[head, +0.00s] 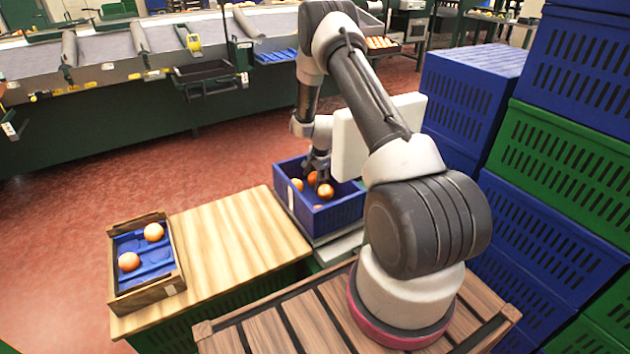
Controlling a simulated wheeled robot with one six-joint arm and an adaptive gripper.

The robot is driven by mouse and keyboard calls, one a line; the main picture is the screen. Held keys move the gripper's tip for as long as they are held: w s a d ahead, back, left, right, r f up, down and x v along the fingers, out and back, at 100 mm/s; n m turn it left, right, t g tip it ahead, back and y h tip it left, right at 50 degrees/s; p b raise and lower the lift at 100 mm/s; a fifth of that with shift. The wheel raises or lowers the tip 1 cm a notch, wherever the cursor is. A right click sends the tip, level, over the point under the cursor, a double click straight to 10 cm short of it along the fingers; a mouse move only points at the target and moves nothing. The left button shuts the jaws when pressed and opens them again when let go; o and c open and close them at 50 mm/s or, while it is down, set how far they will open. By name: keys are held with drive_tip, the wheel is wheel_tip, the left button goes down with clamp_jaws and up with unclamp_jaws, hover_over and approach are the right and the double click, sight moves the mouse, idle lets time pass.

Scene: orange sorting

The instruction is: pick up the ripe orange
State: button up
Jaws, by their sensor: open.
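Several oranges lie in a blue crate in the middle of the head view. One orange (326,191) is low near the crate's middle, one (297,184) is by its left wall, and one (313,178) is just beside my gripper. The blue crate (338,215) stands to the right of the wooden table. My gripper (318,174) points down into the crate, open, close above the oranges. Its fingertips are small and partly hidden, so I cannot tell whether they touch an orange. I cannot tell from colour which orange is ripe.
A wooden box (147,296) with a blue insert holds two oranges (153,232) (129,262) on the wooden table (235,240). The table between box and crate is clear. Stacked blue and green crates (560,150) stand at the right. A conveyor line (110,60) runs behind.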

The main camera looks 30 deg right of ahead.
drive_tip(key=c, duration=0.8)
drive_tip(key=w+v, duration=0.1)
drive_tip(key=v, duration=0.4)
drive_tip(key=w+v, duration=0.1)
drive_tip(key=v, duration=0.5)
drive_tip(key=w+r+v, duration=0.1)
drive_tip(key=w+v, duration=0.1)
drive_tip(key=v, duration=0.4)
drive_tip(key=shift+a+r, duration=0.15)
drive_tip(key=shift+r, duration=0.05)
